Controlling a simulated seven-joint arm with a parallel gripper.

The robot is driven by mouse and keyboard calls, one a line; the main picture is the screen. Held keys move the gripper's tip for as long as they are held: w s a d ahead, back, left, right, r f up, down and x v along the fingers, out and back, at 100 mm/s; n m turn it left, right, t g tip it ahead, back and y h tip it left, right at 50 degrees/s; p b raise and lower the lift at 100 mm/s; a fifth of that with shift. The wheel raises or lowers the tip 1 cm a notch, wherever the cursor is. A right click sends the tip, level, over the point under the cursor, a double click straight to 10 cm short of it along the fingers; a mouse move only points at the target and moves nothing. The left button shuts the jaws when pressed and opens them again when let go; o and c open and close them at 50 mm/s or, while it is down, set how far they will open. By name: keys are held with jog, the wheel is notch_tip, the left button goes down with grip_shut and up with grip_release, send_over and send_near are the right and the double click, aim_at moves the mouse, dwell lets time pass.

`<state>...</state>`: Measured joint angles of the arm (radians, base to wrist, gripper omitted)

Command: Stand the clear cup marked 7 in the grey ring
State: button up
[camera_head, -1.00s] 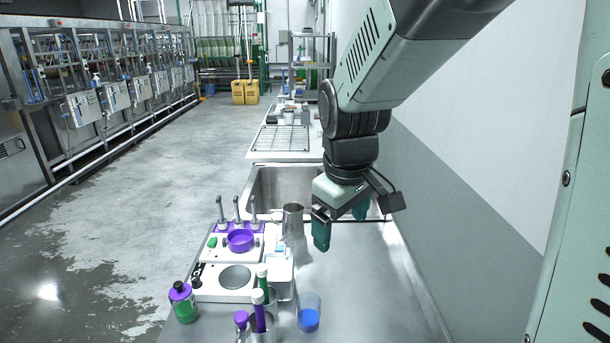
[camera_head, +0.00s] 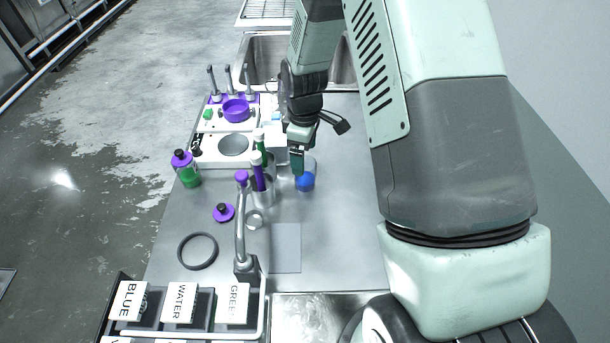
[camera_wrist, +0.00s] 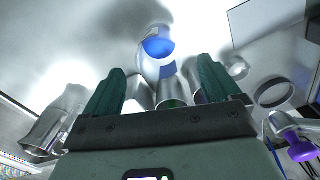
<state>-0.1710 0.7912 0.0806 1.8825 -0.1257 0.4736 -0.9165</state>
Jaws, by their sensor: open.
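The clear cup (camera_head: 306,181) holds blue liquid and stands upright on the steel bench; no 7 is readable on it. My gripper (camera_head: 298,164) is close beside and above the cup, its fingers partly covering it. In the wrist view, the cup (camera_wrist: 159,66) lies ahead of my open fingers (camera_wrist: 160,86), roughly centred between them, with nothing held. The dark grey ring (camera_head: 216,250) lies flat and empty on the bench, nearer the front and left of the cup. The ring also shows in the wrist view (camera_wrist: 270,106), at the right.
A curved tap (camera_head: 240,225) rises between cup and ring. A purple-capped bottle (camera_head: 186,170) is at left. Labelled bins (camera_head: 180,302) line the front. Bench right of the cup is clear.

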notch_tip(320, 180, down, 5)
jog(key=shift+d+f, duration=0.1)
jog(key=shift+f, duration=0.1)
jog(key=shift+r, duration=0.15)
jog(key=c, duration=1.3)
